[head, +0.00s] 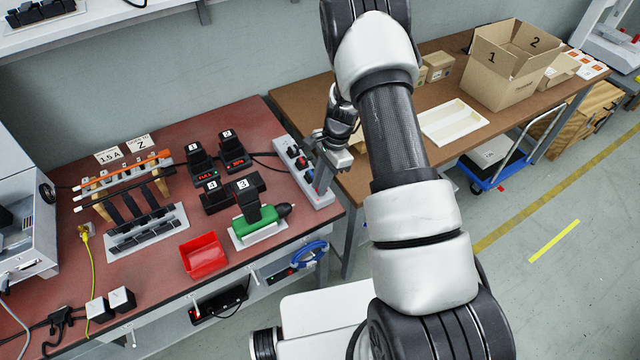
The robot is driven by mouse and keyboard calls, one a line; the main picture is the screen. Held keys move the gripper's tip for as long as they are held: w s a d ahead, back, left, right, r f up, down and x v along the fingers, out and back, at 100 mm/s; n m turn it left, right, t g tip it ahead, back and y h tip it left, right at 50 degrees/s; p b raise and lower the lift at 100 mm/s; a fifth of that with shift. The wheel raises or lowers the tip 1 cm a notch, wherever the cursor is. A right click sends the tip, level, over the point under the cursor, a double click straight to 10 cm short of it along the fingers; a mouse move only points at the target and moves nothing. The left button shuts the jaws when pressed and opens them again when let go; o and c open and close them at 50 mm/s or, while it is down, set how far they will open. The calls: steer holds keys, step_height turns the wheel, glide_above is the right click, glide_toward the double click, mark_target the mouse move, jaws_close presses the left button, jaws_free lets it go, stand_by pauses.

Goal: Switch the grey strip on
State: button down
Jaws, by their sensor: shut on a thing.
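The grey strip (290,154) lies along the right end of the red-brown bench, with dark, red and blue parts on its top. My gripper (324,172) is over the strip's right side, pointing down. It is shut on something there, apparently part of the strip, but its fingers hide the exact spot. The strip's switch cannot be made out, so I cannot tell its state.
Left of the strip are black chargers (200,158), a green tool (258,225) in a white cradle and a red bin (204,256). A brown table (440,155) on the right holds a white tray (454,122) and an open carton (505,75).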

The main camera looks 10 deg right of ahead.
steer(key=c, duration=1.7)
jaws_free()
steer(key=v, duration=1.7)
steer(key=shift+s+r, duration=0.1)
steer(key=shift+r, duration=0.15)
